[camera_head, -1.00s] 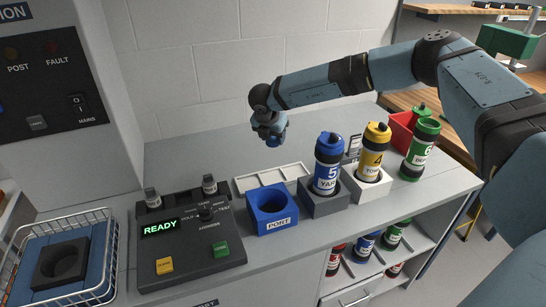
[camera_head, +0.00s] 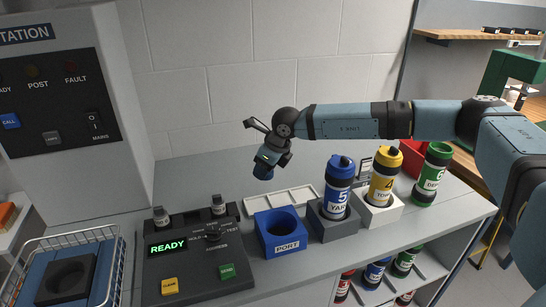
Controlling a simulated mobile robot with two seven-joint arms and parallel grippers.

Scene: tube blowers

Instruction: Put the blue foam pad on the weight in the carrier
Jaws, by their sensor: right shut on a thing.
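My right gripper (camera_head: 266,168) hangs above the back of the counter, behind the blue port block. It is shut on a small blue thing (camera_head: 263,173), which looks like the blue foam pad; the fingers hide part of it. Carriers stand upright at the right: blue 5 (camera_head: 338,188) in a grey holder, yellow 4 (camera_head: 384,177) in a white holder, and green 6 (camera_head: 433,175) on the counter. All three look capped. I cannot make out a weight or an open carrier. My left gripper is not in view.
The blue port block (camera_head: 281,248) has an empty round opening. A white divided tray (camera_head: 285,198) lies behind it. The control console (camera_head: 200,268) reads READY. A wire basket (camera_head: 118,268) with a dark holder (camera_head: 66,281) stands at left. The counter's back is clear.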

